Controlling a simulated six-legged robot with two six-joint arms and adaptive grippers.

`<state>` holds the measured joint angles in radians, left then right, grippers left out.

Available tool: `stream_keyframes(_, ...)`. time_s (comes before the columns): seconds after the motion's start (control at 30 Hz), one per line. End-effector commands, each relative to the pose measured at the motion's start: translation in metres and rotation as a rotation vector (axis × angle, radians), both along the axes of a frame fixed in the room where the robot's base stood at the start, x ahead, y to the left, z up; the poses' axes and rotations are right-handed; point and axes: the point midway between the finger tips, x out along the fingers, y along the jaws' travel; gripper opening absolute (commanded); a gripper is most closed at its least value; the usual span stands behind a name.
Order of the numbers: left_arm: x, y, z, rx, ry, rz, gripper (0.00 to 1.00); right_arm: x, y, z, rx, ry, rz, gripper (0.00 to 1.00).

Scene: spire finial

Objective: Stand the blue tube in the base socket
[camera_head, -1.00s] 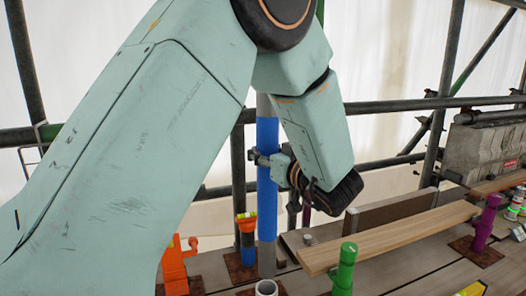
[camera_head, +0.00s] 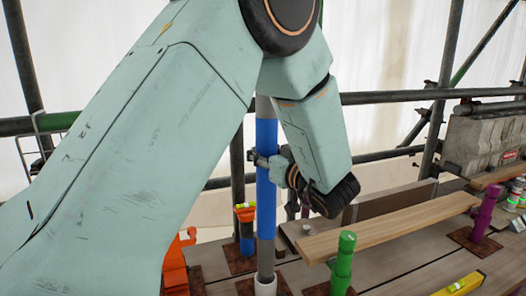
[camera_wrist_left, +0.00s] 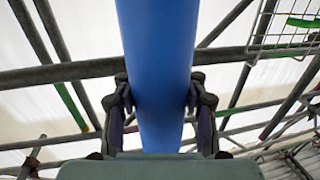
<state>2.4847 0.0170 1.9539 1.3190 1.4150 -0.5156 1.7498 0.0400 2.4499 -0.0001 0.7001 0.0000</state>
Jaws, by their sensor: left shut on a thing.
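The blue tube (camera_head: 266,155) stands roughly upright in the head view, with a grey upper end and a grey lower section. My left gripper (camera_head: 262,160) is shut on its blue middle. In the left wrist view the tube (camera_wrist_left: 156,60) runs between the two fingers (camera_wrist_left: 160,105), which press on its sides. The base socket (camera_head: 265,287), a short pale grey cup, is at the bottom edge of the head view. The tube's lower end meets the socket's mouth there. I cannot tell how deep it sits. My right gripper is not in view.
An orange-topped post (camera_head: 246,226) stands close behind the tube, and an orange fixture (camera_head: 175,265) to its left. A green post (camera_head: 343,263), a wooden plank (camera_head: 390,228) and a purple post (camera_head: 483,220) stand to the right. A yellow level (camera_head: 460,286) lies front right. Scaffold pipes cross behind.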

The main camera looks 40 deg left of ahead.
Motion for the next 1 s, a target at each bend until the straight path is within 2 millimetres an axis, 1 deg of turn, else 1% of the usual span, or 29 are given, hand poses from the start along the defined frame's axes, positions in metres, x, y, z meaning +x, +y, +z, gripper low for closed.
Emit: stream_keyframes(1.0, 0.001, 0.0, -0.036, 0.005, -0.005, -0.001, 0.0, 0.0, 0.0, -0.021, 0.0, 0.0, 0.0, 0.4)
